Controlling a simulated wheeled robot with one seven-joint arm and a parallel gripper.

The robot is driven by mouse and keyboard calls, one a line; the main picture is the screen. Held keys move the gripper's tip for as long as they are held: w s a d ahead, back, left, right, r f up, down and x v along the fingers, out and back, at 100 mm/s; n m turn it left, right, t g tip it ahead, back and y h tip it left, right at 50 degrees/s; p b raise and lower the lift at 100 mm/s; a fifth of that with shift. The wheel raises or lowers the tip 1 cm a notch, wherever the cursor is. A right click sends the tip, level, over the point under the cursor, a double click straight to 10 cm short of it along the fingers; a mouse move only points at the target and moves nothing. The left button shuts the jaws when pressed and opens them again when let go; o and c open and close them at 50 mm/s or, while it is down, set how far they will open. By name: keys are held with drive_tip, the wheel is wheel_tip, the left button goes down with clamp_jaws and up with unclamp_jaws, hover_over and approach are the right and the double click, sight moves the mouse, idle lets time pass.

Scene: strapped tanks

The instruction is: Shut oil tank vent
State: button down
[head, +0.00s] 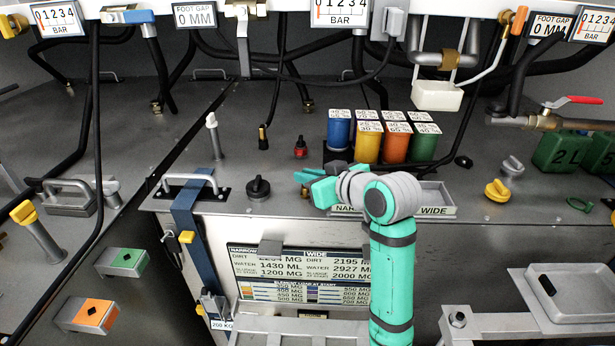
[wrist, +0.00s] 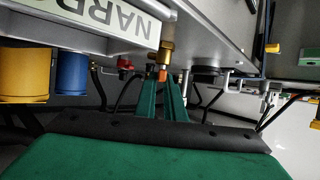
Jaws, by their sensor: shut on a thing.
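My gripper (head: 303,183) is in the head view, just above the front edge of the grey deck, right of a black knob (head: 258,188). In the wrist view my two green fingers (wrist: 162,88) close around a small brass fitting with an orange end (wrist: 162,74). In the head view the fingers mostly hide this fitting. No label on it is readable, so I cannot tell for certain that it is the oil tank vent, or whether that vent is open or shut.
Blue, yellow, orange and green labelled canisters (head: 368,143) stand behind my arm. A red-and-black knob (head: 300,148) is behind the gripper. A strapped handle (head: 190,182) is at left. A yellow knob (head: 497,190) and green containers (head: 558,152) are at right. Black hoses hang above.

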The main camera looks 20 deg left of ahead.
drive_tip(key=m+t+h, duration=0.2)
drive_tip(key=m+h, duration=0.1)
drive_tip(key=m+t+h, duration=0.2)
drive_tip(key=m, duration=0.1)
drive_tip(key=shift+s+a+t+h, duration=0.1)
drive_tip(key=shift+a+t+h, duration=0.1)
drive_tip(key=shift+t+h, duration=0.2)
drive_tip(key=shift+d+m+h, duration=0.2)
drive_tip(key=shift+m+h, duration=0.6)
drive_tip(key=shift+m, duration=0.1)
drive_tip(key=shift+a, duration=0.15)
drive_tip(key=c, duration=1.8)
unclamp_jaws()
drive_tip(key=shift+s, duration=0.1)
drive_tip(key=shift+c, duration=0.2)
drive_tip(key=shift+t, duration=0.3)
